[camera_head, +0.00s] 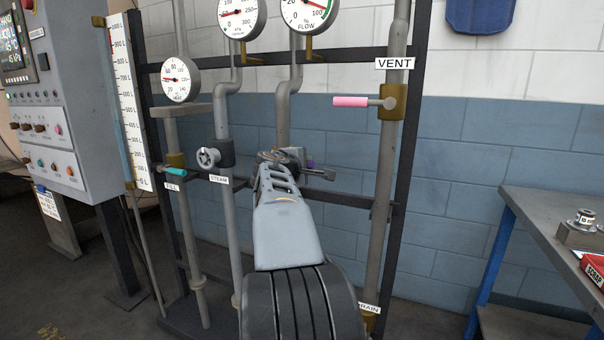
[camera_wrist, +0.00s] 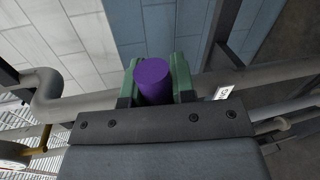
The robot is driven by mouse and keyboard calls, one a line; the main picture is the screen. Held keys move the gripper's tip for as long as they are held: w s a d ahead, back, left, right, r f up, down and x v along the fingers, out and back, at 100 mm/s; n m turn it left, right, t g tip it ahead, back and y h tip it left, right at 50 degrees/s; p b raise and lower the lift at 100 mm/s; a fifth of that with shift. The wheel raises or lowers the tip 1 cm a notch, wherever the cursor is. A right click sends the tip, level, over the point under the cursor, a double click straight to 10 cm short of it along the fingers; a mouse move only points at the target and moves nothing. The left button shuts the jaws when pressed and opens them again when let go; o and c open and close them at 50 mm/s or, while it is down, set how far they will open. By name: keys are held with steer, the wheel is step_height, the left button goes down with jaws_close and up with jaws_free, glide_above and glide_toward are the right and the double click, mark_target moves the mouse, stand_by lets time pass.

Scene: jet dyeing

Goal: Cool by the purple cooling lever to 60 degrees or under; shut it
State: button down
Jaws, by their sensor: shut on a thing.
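The purple cooling lever (camera_wrist: 153,82) shows in the wrist view as a purple grip between the two green fingers of my gripper (camera_wrist: 157,88). The fingers are shut on it.
A pink vent lever (camera_head: 350,101) sticks out at the upper right pipe. A teal fill lever (camera_head: 175,171) and a grey steam handwheel (camera_head: 208,157) are to the left. A control cabinet (camera_head: 60,110) stands far left, a workbench (camera_head: 555,215) at right. The floor between pipes and bench is clear.

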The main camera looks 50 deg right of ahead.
steer(key=shift+f+m+t+b, duration=0.3)
steer(key=shift+f+m+b, duration=0.45)
steer(key=shift+b, duration=0.3)
steer(key=shift+f, duration=0.15)
steer(key=c, duration=0.9)
jaws_free()
steer(key=shift+c, duration=0.2)
steer(key=v, duration=1.4)
steer(key=shift+p, duration=0.35)
steer(key=shift+d, duration=0.1)
